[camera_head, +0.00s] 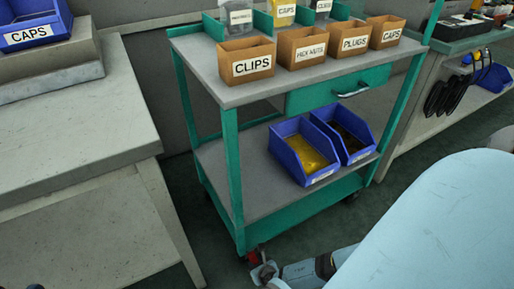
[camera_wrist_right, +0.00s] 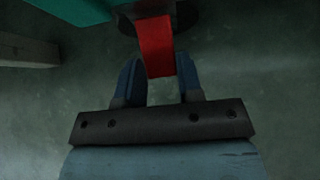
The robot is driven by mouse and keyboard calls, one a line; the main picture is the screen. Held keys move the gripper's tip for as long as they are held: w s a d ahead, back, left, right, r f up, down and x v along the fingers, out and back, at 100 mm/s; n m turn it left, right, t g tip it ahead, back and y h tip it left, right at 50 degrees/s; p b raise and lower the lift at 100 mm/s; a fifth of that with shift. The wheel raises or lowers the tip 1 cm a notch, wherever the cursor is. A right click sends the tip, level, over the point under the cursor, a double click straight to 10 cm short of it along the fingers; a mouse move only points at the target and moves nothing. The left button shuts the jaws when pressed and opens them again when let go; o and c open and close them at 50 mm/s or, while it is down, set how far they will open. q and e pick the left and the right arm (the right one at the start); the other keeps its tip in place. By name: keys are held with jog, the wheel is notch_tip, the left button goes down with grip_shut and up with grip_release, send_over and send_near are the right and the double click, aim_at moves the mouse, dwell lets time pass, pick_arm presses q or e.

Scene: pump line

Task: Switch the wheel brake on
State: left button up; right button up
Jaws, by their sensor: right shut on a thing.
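The wheel brake is a red lever (camera_wrist_right: 156,48) on the caster at the front left foot of the green cart (camera_head: 229,160). In the head view a little of the red lever (camera_head: 253,258) shows, low down beside my gripper. My right gripper (camera_head: 264,270) is at that caster, close to the floor. In the right wrist view the lever's end lies between the two fingers of my right gripper (camera_wrist_right: 157,82), which is shut on it. The caster wheel (camera_wrist_right: 185,15) is dark and only partly in view. My left gripper is not in view.
The cart carries cardboard bins (camera_head: 246,60) on top and blue bins (camera_head: 304,152) on its lower shelf. A grey bench (camera_head: 70,125) stands close on the left. Another bench (camera_head: 450,45) is at the back right. My right arm covers the lower right.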

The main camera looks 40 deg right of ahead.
jog(key=shift+d+f, duration=0.1)
dwell(0.3)
jog(key=o, duration=0.9)
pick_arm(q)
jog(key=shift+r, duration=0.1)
pick_arm(e)
jog(key=shift+o, duration=0.2)
